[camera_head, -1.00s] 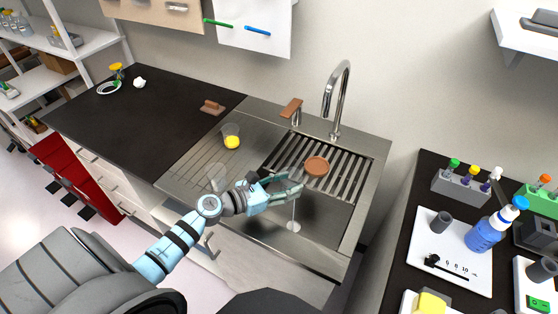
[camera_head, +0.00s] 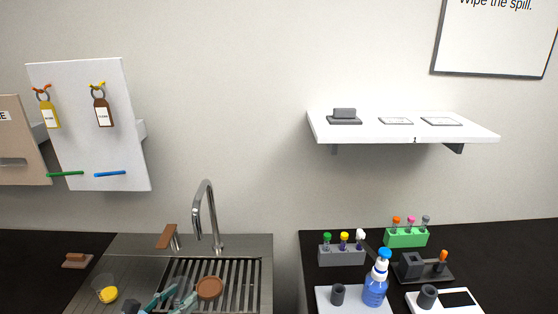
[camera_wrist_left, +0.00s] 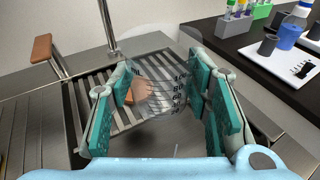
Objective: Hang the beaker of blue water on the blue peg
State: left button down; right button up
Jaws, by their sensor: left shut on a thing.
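My left gripper (camera_head: 172,301) shows at the bottom edge of the head view, over the sink. In the left wrist view its teal fingers (camera_wrist_left: 164,100) are shut on a clear beaker (camera_wrist_left: 163,92) with dark graduation marks. The beaker looks clear; I see no blue water in it. The blue peg (camera_head: 110,174) sticks out low on the white wall board (camera_head: 95,140), to the right of a green peg (camera_head: 65,174). Nothing hangs on either peg. My right gripper is not in view.
A faucet (camera_head: 206,215) rises behind the slatted sink rack (camera_head: 235,277), where a round brown object (camera_head: 210,289) lies. A beaker (camera_head: 103,283) with something yellow stands left. Yellow and brown tags hang on the board. A white shelf (camera_head: 400,128) juts out at right.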

aim_at(171, 290)
pick_arm(q)
jog(key=s+d+r+m+g+h+b, duration=0.25)
jog(key=s+r, duration=0.25)
jog(key=r, duration=0.4)
jog(key=s+d+f+m+g+h+b, duration=0.1)
jog(key=s+d+m+g+h+b, duration=0.1)
jog(key=s, duration=0.6)
jog(key=shift+d+f+m+h+b, duration=0.4)
jog(key=shift+d+m+h, duration=0.2)
jog(key=shift+d, duration=0.75)
jog(key=shift+s+r, duration=0.1)
